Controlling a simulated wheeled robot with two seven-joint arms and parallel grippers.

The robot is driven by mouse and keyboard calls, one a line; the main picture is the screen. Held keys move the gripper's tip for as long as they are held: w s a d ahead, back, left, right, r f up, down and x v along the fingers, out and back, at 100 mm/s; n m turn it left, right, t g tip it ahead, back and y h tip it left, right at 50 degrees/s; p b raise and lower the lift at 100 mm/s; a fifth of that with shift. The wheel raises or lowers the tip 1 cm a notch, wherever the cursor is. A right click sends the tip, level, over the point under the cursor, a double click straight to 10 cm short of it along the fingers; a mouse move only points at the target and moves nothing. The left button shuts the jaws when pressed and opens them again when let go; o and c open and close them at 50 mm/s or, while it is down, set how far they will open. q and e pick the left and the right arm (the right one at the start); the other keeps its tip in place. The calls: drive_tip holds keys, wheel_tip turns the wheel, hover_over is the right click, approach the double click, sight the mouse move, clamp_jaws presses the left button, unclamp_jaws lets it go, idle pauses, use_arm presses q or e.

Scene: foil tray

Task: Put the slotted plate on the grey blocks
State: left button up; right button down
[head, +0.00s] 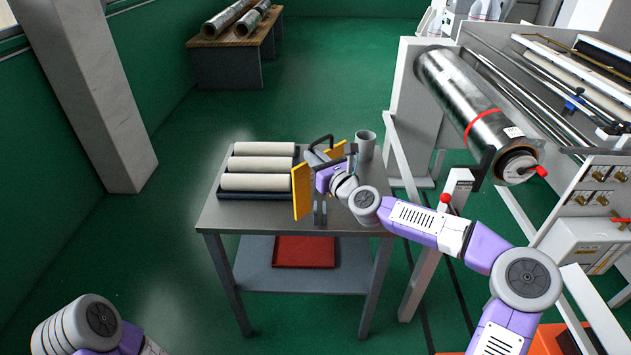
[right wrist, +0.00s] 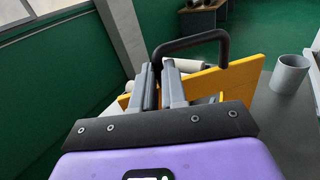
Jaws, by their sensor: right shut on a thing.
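The slotted plate (head: 302,192) is yellow with a black handle and stands on edge above the table's front right part. It also shows in the right wrist view (right wrist: 235,79), behind the fingers. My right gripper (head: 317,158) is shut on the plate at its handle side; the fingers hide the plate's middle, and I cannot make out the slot. Two small grey blocks (head: 319,213) appear below the plate near the table's front edge, partly hidden by the arm. The plate looks apart from them. My left gripper is out of view; only part of that arm shows at the lower left.
A dark tray (head: 240,196) with three pale rolls (head: 258,165) lies on the grey table (head: 222,220), left of the plate. A grey cup (head: 365,146) stands at the back right. A machine with a large metal roller (head: 455,95) stands right of the table.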

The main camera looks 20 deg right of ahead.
wheel_tip(320, 180, down, 5)
drive_tip(key=shift+a+b, duration=0.1)
drive_tip(key=shift+b, duration=0.6)
drive_tip(key=c, duration=1.6)
unclamp_jaws()
drive_tip(key=shift+f, duration=0.25)
drive_tip(key=o, duration=0.4)
drive_tip(key=shift+o, duration=0.2)
drive_tip(key=shift+r, duration=0.15)
drive_tip(key=p+v, duration=0.1)
drive_tip(key=v, duration=1.1)
drive_tip(key=shift+p, duration=0.3)
